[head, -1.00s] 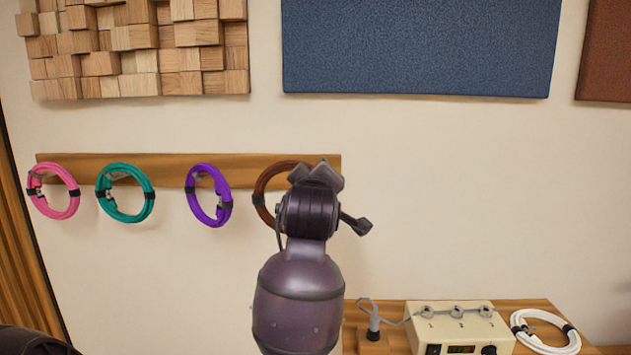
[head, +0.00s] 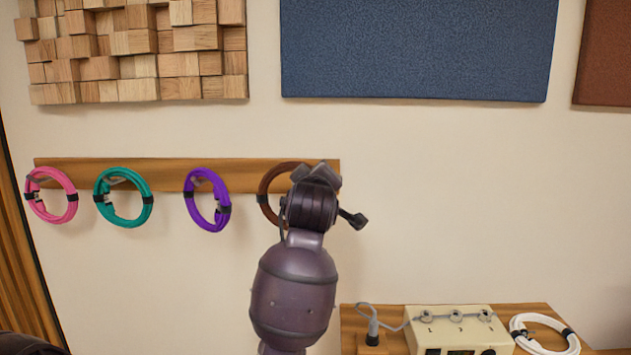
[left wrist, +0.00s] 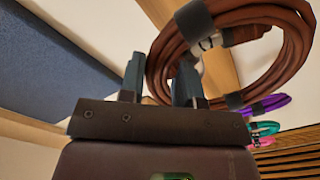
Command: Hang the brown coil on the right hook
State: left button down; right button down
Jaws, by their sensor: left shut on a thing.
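The brown coil (head: 273,190) is at the right end of the wooden rail (head: 160,172) in the head view, partly behind my left gripper (head: 318,172). My left gripper is shut on the coil. In the left wrist view the brown coil (left wrist: 290,60) fills the upper right, and its left side runs down to the fingers (left wrist: 158,85). Black bands wrap the coil, and a grey metal part shows inside its ring. The right hook is hidden behind my gripper in the head view, so I cannot tell whether the coil rests on it. My right gripper is not in view.
Pink (head: 68,205), teal (head: 148,195) and purple (head: 190,200) coils hang on the rail to the left. A bench (head: 520,310) at lower right holds a cream box (head: 450,318) and a white coil (head: 515,325). The wall right of the rail is clear.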

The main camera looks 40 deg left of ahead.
pick_arm(q)
jog(key=shift+w+a+f+b, duration=0.3)
jog(key=shift+w+a+f, duration=0.35)
jog(key=shift+w+a, duration=0.25)
jog(key=shift+w+a+f+b, duration=0.3)
jog(key=shift+w+a+f, duration=0.35)
jog(key=shift+w, duration=0.35)
jog(key=c, duration=0.7)
grip_release()
jog(key=shift+c, duration=0.2)
jog(key=b+v, duration=0.1)
jog(key=v, duration=1)
jog(key=shift+b, duration=0.35)
